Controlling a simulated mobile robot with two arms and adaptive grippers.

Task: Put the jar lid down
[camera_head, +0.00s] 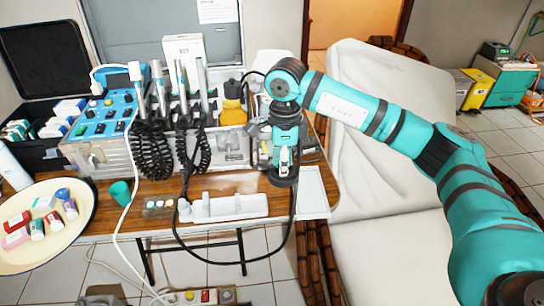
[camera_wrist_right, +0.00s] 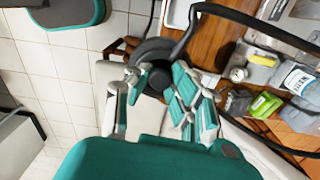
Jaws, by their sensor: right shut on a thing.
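My right gripper (camera_head: 284,172) hangs fingers-down at the table's front right edge, just left of a white tray. It is shut on a dark round jar lid (camera_head: 283,181), which shows beneath the fingers. In the right wrist view the dark lid with its round middle (camera_wrist_right: 155,72) sits between the two fingertips of the gripper (camera_wrist_right: 150,88). I cannot tell whether the lid touches anything below. The left gripper is not in view.
A white tray (camera_head: 314,193) and a long white holder (camera_head: 228,207) are near the lid. A black hose (camera_head: 230,262) loops past the front. A pale dental chair (camera_head: 385,200) stands at right.

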